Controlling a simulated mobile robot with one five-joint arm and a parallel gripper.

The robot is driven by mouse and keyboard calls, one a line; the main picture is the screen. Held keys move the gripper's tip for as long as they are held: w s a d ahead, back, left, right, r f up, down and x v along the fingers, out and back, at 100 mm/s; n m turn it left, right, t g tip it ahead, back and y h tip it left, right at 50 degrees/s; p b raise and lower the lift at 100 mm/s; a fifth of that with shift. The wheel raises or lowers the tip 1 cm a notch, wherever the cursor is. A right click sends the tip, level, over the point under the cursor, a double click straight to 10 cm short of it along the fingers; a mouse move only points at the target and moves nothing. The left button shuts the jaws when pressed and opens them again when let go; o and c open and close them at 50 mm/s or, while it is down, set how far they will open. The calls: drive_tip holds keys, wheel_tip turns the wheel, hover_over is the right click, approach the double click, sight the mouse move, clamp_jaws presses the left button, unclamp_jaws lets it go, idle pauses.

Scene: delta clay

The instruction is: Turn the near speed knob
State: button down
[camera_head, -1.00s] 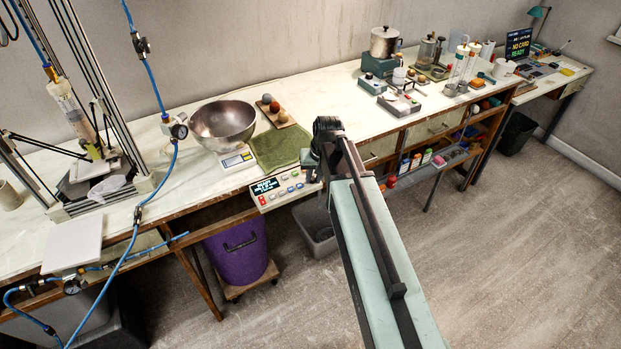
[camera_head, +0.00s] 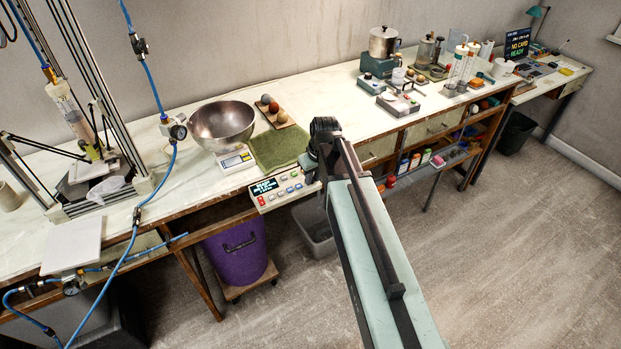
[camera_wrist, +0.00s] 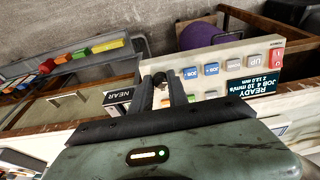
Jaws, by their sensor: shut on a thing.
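The control panel (camera_head: 286,189) hangs on the bench's front edge, with a lit display and several coloured buttons. In the wrist view the panel (camera_wrist: 235,58) appears upside down, its display reading READY. The near speed knob (camera_wrist: 160,79) is a small dark knob at the panel's end, beside a black label (camera_wrist: 117,97) reading NEAR. My gripper (camera_wrist: 163,82) is shut on the knob, one finger on each side; the fingers hide most of it. In the head view my gripper (camera_head: 312,165) is at the panel's right end, and my arm hides the knob.
A green towel (camera_head: 277,148), a metal bowl (camera_head: 222,127) on a scale and a board with balls (camera_head: 274,113) lie behind the panel. A purple bin (camera_head: 236,252) stands below. Open floor (camera_head: 490,240) lies to the right.

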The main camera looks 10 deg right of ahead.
drive_tip(key=c, duration=1.3)
unclamp_jaws()
drive_tip(key=p+v, duration=0.7)
drive_tip(key=v, duration=0.1)
drive_tip(key=shift+p, duration=0.3)
drive_tip(key=shift+f, duration=0.15)
